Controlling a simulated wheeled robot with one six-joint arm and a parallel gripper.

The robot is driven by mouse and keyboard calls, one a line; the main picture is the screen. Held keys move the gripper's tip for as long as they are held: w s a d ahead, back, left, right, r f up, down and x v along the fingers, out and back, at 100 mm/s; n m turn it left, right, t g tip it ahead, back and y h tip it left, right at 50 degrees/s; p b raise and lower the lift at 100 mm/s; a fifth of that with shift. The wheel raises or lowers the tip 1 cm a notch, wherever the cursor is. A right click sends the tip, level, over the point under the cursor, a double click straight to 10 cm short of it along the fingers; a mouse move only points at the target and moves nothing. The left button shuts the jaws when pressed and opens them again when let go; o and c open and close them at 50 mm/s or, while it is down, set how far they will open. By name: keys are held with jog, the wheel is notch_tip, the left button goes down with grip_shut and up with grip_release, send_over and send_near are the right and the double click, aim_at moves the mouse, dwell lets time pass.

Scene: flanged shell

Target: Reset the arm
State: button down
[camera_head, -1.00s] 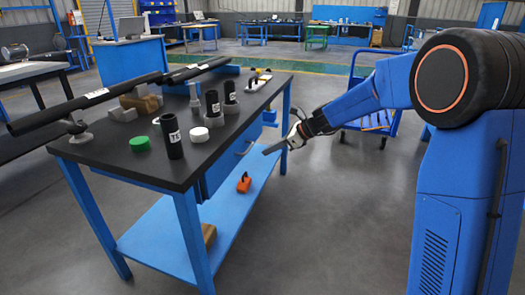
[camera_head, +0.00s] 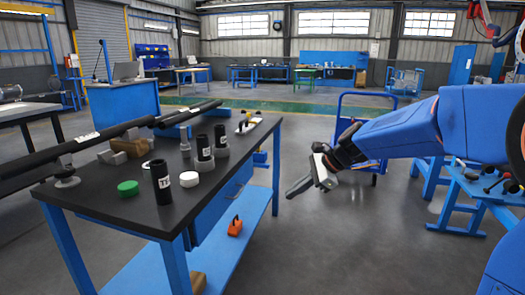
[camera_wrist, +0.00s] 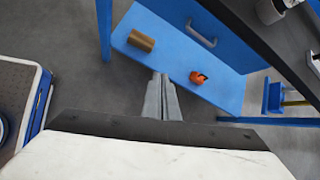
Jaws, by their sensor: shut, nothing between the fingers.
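My gripper (camera_head: 299,187) is at the end of my blue arm, in the open air to the right of the black-topped workbench (camera_head: 105,215). Its fingers are together with nothing between them, pointing down and to the left. In the wrist view the closed fingers (camera_wrist: 162,98) show at the middle, with the bench's blue lower shelf (camera_wrist: 215,90) beyond them. The gripper touches nothing that I can see.
On the bench stand a black tube (camera_head: 161,182), a green cap (camera_head: 128,188), a white cap (camera_head: 189,179) and long black pipes (camera_head: 80,145). An orange object (camera_head: 235,226) sits on the lower shelf. A blue cart (camera_head: 362,135) stands behind my arm.

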jog(key=s+d+f+n+h, duration=0.2)
jog(key=s+d+n, duration=0.3)
jog(key=s, duration=0.6)
jog(key=s+d+f+n+t+h, duration=0.1)
jog(key=s+d+n+h, duration=0.2)
jog(key=s+d+n, duration=0.3)
jog(key=s+d+f+n+t+h, duration=0.1)
jog(key=s+d+n, duration=0.5)
jog(key=s, duration=1.1)
jog(key=shift+d+f+h, duration=0.75)
jog(key=shift+f+h, duration=0.1)
jog(key=shift+h, duration=0.05)
